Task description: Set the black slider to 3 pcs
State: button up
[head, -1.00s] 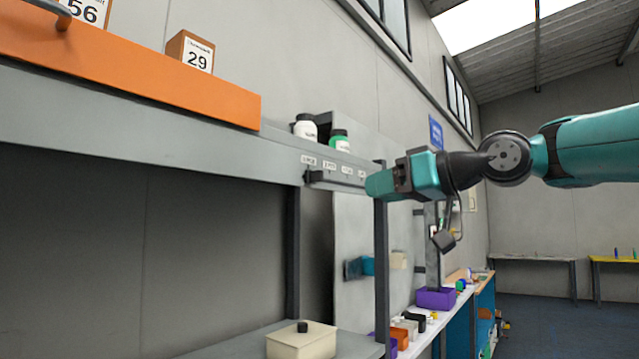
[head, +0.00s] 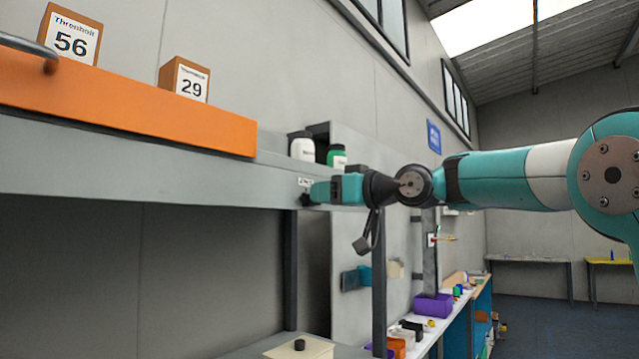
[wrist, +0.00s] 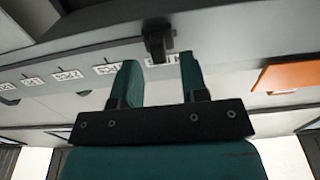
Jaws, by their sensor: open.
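The black slider (wrist: 157,42) is a dark knob hanging from the shelf edge in the wrist view. My gripper (wrist: 159,64) is open, with one teal finger on each side of the slider's line. The slider's lower end appears at fingertip level; I cannot tell whether it touches either finger. A white label behind it is partly covered; more labels (wrist: 67,75) run off to the left, too blurred to read surely. In the head view my gripper (head: 322,192) is at the shelf edge, beside the leftmost label (head: 304,182), and hides most of the slider rail and the other labels.
White (head: 302,148) and green (head: 336,156) bottles stand behind my gripper. A shelf post (head: 379,280) is below my arm.

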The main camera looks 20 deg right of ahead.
jog(key=shift+p+x, duration=0.3)
jog(key=shift+x, duration=0.8)
